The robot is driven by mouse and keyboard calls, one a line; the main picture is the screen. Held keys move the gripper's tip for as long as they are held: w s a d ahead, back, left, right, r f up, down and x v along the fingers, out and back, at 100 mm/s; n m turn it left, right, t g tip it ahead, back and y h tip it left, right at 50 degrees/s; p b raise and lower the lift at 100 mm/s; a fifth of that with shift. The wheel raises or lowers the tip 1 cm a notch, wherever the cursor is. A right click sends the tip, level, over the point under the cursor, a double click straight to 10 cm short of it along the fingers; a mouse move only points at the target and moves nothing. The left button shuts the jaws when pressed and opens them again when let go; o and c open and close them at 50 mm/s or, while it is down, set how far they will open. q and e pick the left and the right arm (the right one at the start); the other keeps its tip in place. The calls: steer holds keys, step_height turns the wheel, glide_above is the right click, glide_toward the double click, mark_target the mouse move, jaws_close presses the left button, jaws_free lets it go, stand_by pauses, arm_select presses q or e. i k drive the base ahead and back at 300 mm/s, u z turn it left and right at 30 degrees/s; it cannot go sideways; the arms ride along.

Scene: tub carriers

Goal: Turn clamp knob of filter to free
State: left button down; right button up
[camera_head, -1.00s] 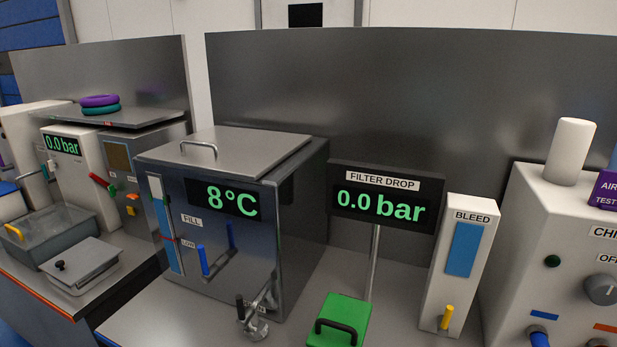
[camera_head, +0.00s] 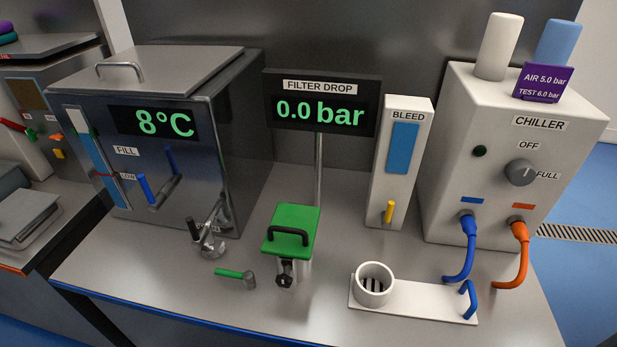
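The filter stands on the bench in the middle of the head view, below the FILTER DROP display (camera_head: 322,105) that reads 0.0 bar. It has a green lid (camera_head: 291,226) with a black handle (camera_head: 289,237) and a pale body beneath. A small dark knob (camera_head: 284,281) sits on the front of the body, low down; I take it to be the clamp knob. Its setting is too small to read. Neither of my grippers shows in the head view.
A green-handled part (camera_head: 236,274) lies left of the filter. A steel tank (camera_head: 160,150) with a tap stands behind left. A white holder with a cup (camera_head: 374,285) is right. The BLEED block (camera_head: 401,165) and chiller (camera_head: 510,150) with hoses stand behind right.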

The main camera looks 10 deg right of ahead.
mark_target(284, 280)
steer(key=u, duration=1.55)
steer(key=k, duration=0.8)
steer(key=z, duration=1.6)
